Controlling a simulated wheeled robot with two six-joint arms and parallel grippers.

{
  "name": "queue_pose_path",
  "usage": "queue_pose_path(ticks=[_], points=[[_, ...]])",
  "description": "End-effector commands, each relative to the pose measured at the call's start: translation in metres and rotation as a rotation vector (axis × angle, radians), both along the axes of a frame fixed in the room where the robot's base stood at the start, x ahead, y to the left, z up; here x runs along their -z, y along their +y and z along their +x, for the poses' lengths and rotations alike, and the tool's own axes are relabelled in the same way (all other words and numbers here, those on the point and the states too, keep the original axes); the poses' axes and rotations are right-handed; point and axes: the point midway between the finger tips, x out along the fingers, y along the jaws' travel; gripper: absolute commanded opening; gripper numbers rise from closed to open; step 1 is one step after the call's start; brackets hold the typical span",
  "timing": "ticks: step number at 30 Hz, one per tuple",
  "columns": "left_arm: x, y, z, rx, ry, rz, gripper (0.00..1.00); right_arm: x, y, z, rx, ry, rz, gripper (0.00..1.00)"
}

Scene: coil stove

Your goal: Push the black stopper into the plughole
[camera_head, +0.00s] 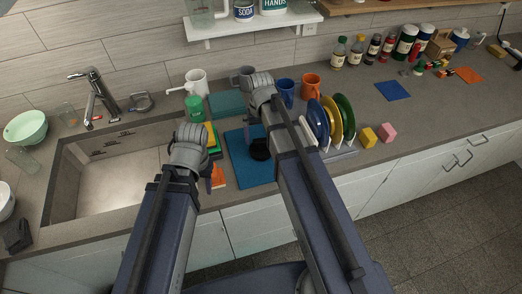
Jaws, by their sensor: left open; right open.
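The sink basin (115,185) is at the left and looks empty; its plughole is not clearly visible. I cannot pick out the black stopper for certain. My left gripper (216,183) hangs just right of the basin, near the counter's front, mostly hidden behind its own arm. It is open, and I see nothing held. My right gripper (260,150) is a dark shape over the blue mat (238,148), partly hidden by its arm. It is open. Both are outside the basin.
A tap (92,92) stands behind the basin. A green bowl (26,127) is left of it. A green can (194,109) and mugs stand behind my arms. A rack with plates (344,112) is right of my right arm.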

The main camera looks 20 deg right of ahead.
Motion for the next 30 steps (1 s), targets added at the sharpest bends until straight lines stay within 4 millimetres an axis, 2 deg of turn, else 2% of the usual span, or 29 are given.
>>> queue_pose_path(ticks=[1,9,18,30], points=[[0.012,0.000,0.000,0.000,0.000,0.000,0.50,0.012,-0.001,0.000,0.000,0.000,0.000,1.00],[0.042,0.000,0.000,-0.002,0.000,0.000,0.50,0.042,-0.002,0.000,0.000,0.000,0.000,1.00],[0.041,0.000,0.000,-0.002,0.000,0.000,0.50,0.041,-0.002,0.000,0.000,0.000,0.000,0.99],[0.041,0.000,0.000,-0.002,0.000,0.000,0.50,0.041,-0.002,0.000,0.000,0.000,0.000,0.54]])
